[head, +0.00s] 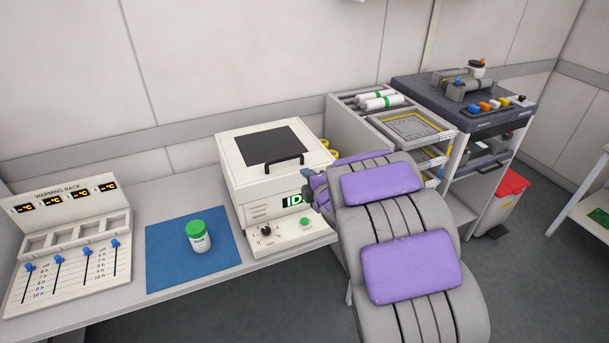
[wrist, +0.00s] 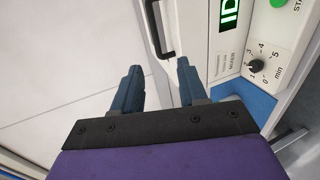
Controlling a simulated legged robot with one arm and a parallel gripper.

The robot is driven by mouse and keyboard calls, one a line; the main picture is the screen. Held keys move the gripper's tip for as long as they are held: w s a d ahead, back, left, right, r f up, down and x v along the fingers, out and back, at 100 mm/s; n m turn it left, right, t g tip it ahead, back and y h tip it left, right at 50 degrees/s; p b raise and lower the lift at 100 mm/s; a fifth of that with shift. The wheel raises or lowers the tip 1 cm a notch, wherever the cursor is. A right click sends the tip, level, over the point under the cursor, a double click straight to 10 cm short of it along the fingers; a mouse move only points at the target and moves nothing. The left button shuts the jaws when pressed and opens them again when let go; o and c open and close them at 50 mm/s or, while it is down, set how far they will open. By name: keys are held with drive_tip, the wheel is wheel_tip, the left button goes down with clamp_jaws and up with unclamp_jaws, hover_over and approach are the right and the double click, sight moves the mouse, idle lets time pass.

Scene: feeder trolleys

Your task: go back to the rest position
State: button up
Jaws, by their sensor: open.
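My gripper (wrist: 155,85) is open and empty in the wrist view, its two dark blue fingers apart. It points toward the white mixer, whose dark handle, lit display and dial show beside the fingers. In the head view the gripper is mostly hidden behind my arm, close to the right front of the mixer (head: 230,180). The mixer's lid is down and its display shows "ID", with the rest covered by my arm. A white bottle with a green cap (head: 198,237) stands upright on the blue mat (head: 165,268), left of the mixer.
A warming rack (head: 75,215) with blue sliders stands at the bench's left end. Right of the mixer are a trolley with trays (head: 410,128), a dark-topped trolley (head: 495,118) and a red-lidded bin (head: 512,187). The floor (head: 545,280) at the right front is clear.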

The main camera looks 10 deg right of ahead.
drive_tip(key=s+d+r+m+g+h, duration=0.1)
drive_tip(key=s+d+m+g+h, duration=0.2)
drive_tip(key=s+m, duration=0.45)
drive_tip(key=s+d+r+m+g+h, duration=0.1)
drive_tip(key=s+d+m+g+h, duration=0.2)
drive_tip(key=s, duration=0.7)
drive_tip(key=s+a+m+g+y, duration=0.1)
drive_tip(key=s+a+m+g, duration=0.1)
drive_tip(key=s, duration=0.8)
drive_tip(key=s+a+r+m+g+y, duration=0.1)
drive_tip(key=s+a+m+g, duration=0.2)
drive_tip(key=s, duration=0.8)
drive_tip(key=s+a+m+g+y, duration=0.1)
drive_tip(key=s+m+g, duration=0.3)
drive_tip(key=s, duration=0.7)
drive_tip(key=shift+a+r+m+g, duration=0.35)
drive_tip(key=shift+a+g, duration=0.05)
drive_tip(key=shift+a, duration=0.45)
drive_tip(key=shift+o, duration=0.5)
